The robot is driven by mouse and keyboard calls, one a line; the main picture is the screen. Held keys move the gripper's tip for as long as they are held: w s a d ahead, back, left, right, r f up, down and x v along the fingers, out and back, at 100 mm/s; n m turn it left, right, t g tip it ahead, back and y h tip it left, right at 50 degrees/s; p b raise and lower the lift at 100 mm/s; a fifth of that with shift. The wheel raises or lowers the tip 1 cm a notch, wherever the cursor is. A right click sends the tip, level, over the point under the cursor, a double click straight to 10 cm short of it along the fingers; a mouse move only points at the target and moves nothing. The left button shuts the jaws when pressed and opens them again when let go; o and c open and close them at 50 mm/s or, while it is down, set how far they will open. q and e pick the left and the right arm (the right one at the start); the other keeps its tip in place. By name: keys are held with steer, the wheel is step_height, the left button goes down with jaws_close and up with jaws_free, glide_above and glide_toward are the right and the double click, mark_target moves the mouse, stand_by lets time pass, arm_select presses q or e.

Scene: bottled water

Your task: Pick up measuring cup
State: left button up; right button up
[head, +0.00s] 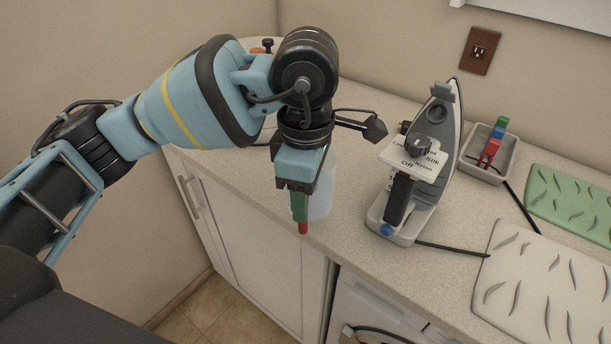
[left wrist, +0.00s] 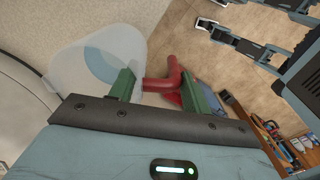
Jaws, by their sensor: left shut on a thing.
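The measuring cup is clear and whitish with a red handle. In the head view its clear body (head: 321,198) shows behind and right of my left gripper (head: 300,208), near the counter's front edge. The tip of its red handle (head: 303,229) shows just below the green fingers. In the left wrist view the cup body (left wrist: 108,52) is at upper left, and the red handle (left wrist: 172,82) lies between the two green fingers of the left gripper (left wrist: 162,88). The left gripper is shut on this handle. Part of the cup is hidden behind the gripper.
A grey iron (head: 440,140) with a white label stands right of the cup on the counter (head: 350,112). A wall is behind.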

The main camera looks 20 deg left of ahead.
arm_select(q)
steer(key=shift+s+d+r, duration=0.1)
steer(key=shift+s+d, duration=0.1)
steer(key=shift+s, duration=0.4)
steer(key=shift+s+d+r, duration=0.1)
steer(key=shift+s+d, duration=0.1)
steer(key=shift+s, duration=0.35)
steer(key=shift+s+d+r, duration=0.1)
steer(key=shift+s+d, duration=0.1)
steer(key=shift+s, duration=0.5)
steer(key=shift+f, duration=0.15)
